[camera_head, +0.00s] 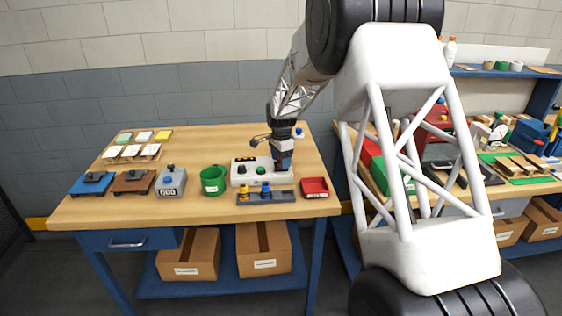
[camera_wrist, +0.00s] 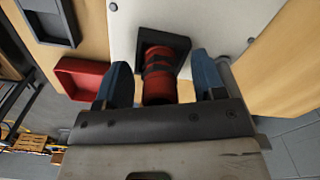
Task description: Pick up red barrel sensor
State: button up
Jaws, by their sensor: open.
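The red barrel sensor (camera_wrist: 159,75) is a red cylinder with dark bands in the wrist view. It sits in a dark square socket on a pale plate (camera_wrist: 205,25). My gripper (camera_wrist: 165,88) is open, with one blue-grey finger on each side of the barrel and a visible gap to each. In the head view my gripper (camera_head: 283,160) is low over the right end of the white station (camera_head: 248,178). The sensor cannot be made out there, behind or under the gripper.
A red tray (camera_head: 315,187) stands right of the station. A dark rack (camera_head: 250,199) with yellow and blue pieces lies in front of it. A green bucket (camera_head: 213,180) and a grey counter block (camera_head: 171,181) stand to the left. The table's back middle is clear.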

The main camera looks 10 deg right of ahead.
jog(key=c, duration=1.1)
jog(key=shift+o, duration=0.2)
jog(key=shift+r, duration=0.2)
jog(key=shift+r, duration=1.5)
jog(key=shift+s+r, duration=0.15)
jog(key=shift+s, duration=0.2)
jog(key=s+d+r, duration=0.1)
jog(key=s, duration=1.4)
jog(key=shift+d+r, duration=0.2)
jog(key=shift+d, duration=0.1)
jog(key=shift+s, duration=0.1)
